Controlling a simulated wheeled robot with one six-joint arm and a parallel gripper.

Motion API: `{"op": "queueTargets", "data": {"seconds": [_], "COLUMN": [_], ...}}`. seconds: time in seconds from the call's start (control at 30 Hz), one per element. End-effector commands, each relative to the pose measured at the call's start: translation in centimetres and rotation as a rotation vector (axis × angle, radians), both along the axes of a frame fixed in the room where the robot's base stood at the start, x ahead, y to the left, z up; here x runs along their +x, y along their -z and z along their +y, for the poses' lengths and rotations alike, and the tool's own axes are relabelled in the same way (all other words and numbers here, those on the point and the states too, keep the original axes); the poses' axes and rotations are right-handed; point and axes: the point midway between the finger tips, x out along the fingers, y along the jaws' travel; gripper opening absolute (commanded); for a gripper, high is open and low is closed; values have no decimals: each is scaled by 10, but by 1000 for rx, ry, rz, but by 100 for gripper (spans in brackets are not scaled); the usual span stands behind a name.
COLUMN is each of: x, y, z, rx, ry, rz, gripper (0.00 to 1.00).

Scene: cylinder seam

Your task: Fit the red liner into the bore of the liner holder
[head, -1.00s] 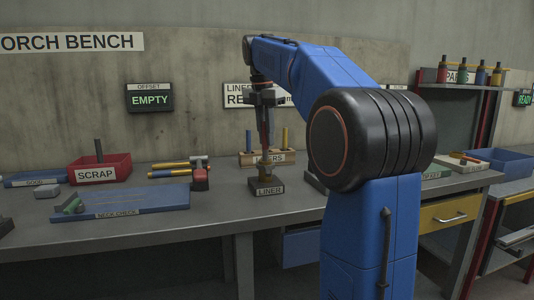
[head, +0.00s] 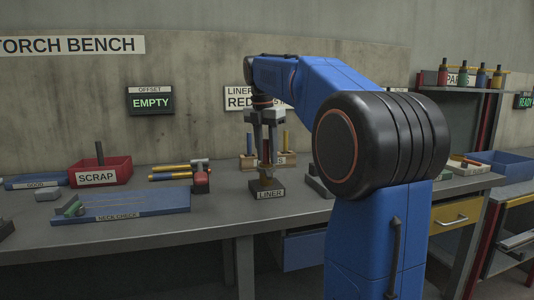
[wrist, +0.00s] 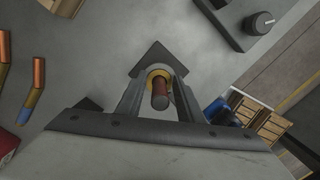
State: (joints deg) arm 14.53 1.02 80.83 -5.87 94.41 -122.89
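The red liner (head: 265,149) stands upright between the fingers of my gripper (head: 265,156). In the wrist view the liner (wrist: 160,97) shows end-on between the two fingers, which look shut on it. The liner holder (head: 267,187), a dark block labelled LINER, is on the bench directly below my gripper. Its dark top (wrist: 162,56) shows in the wrist view, with a gold ring (wrist: 157,73) around or just behind the liner's far end. The fingers hide much of the liner, and I cannot tell how deep its lower end sits in the bore.
A wooden rack (head: 287,159) with coloured rods stands close behind the holder. A red SCRAP bin (head: 101,176) and a blue NECK CHECK tray (head: 120,204) are to the left. A dark block (head: 318,187) is close on the right. Bare bench lies in front of the holder.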

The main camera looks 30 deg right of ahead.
Motion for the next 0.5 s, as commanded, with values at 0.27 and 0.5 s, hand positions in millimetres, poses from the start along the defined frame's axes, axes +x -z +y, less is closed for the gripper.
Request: {"op": "queueTargets", "data": {"seconds": [0.27,0.5], "x": [0,0], "y": [-2,-32], "z": [0,3], "rx": [0,0], "ry": [0,-1], "rz": [0,-2], "gripper": [34,34]}}
